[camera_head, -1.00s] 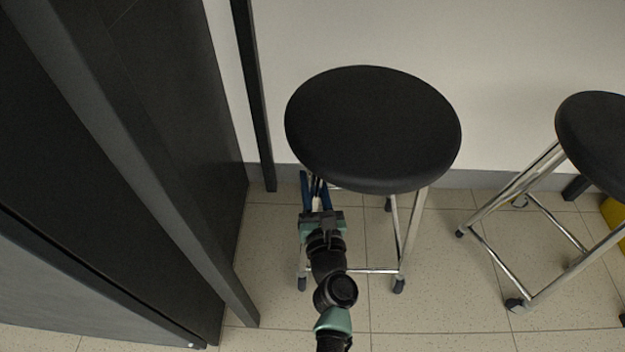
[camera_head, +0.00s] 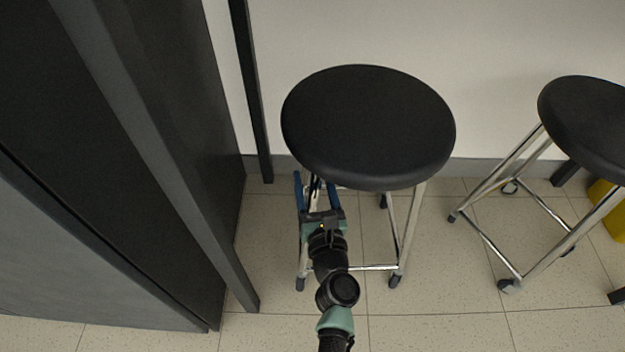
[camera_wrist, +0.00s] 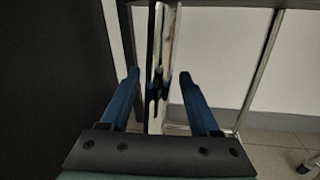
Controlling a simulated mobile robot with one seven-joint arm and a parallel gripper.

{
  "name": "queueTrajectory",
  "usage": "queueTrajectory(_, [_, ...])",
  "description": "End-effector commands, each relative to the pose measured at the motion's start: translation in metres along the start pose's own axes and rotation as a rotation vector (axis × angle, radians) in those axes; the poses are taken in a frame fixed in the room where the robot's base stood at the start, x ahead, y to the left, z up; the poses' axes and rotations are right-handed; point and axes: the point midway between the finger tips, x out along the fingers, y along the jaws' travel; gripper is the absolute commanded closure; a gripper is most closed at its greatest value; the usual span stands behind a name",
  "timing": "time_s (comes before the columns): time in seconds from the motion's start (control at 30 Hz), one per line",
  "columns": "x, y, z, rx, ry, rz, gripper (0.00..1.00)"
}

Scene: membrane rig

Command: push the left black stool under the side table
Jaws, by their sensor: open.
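The left black stool (camera_head: 368,125) has a round black seat and chrome legs on dark casters, upright near the pale wall. My gripper (camera_head: 315,188) is low, at the stool's left side, with its blue fingers partly under the seat edge. It is open. In the wrist view, a chrome upright (camera_wrist: 157,100) of the stool shows between the spread fingers; I cannot tell whether they touch it. I cannot clearly make out a side table top; a dark post (camera_head: 252,95) stands against the wall left of the stool.
A second black stool (camera_head: 590,120) stands at the right, with bare tiled floor between the two. A large dark panelled unit (camera_head: 160,130) with an edge post fills the left. A yellow object (camera_head: 608,208) shows at the right edge.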

Motion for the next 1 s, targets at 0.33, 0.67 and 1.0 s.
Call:
queueTrajectory(0.33, [-0.004,0.003,-0.001,-0.001,0.002,0.006,0.38])
queueTrajectory(0.67, [-0.057,0.002,0.000,-0.001,0.004,0.004,0.38])
queueTrajectory(1.0, [-0.116,0.000,0.001,0.000,0.002,0.001,0.38])
